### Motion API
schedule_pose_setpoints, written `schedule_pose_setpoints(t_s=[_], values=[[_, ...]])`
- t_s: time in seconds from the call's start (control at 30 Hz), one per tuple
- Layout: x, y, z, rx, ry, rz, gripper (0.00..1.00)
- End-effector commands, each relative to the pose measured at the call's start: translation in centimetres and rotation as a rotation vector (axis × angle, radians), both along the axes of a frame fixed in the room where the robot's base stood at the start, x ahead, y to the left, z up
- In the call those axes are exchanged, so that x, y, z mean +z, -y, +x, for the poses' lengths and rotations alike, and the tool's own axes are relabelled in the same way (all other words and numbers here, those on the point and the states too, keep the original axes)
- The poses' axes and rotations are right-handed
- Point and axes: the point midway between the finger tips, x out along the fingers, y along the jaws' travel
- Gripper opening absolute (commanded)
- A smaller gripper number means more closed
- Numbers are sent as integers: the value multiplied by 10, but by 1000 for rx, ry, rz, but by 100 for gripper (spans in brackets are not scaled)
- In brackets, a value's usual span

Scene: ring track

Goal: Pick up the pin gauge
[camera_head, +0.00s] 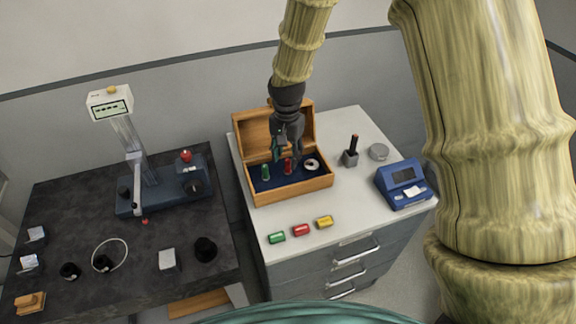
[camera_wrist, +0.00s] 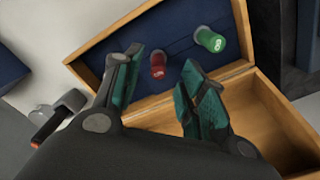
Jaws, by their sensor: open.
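The open wooden box (camera_head: 316,191) on the light cabinet top has a dark blue lining and also shows in the wrist view (camera_wrist: 262,93). In it stand a green-topped pin (camera_head: 265,172) and a red-topped pin (camera_head: 287,167). The wrist view shows the green pin (camera_wrist: 210,40) and the red pin (camera_wrist: 157,65) too. I cannot tell which is the pin gauge. My gripper (camera_head: 286,156) is above the box, pointing down, open and empty. In the wrist view the red pin appears between its fingertips (camera_wrist: 162,64), beyond them; contact is not visible.
The box lid (camera_head: 247,130) stands open behind my gripper. A pale ring (camera_head: 312,164) lies in the box. A dark handle in a grey block (camera_head: 350,157), a round tin (camera_head: 378,152) and a blue device (camera_head: 403,185) stand right. Several coloured blocks (camera_head: 301,230) lie in front.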

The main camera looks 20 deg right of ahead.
Motion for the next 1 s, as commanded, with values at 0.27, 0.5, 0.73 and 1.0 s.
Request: schedule_pose_setpoints(t_s=[0.27, 0.5, 0.73, 1.0], values=[[-25, 3, 0, 0, -1, 0, 41], [-36, 2, 0, 1, 1, 1, 41], [-36, 2, 0, 1, 1, 1, 40], [-36, 3, 0, 1, 1, 1, 0]])
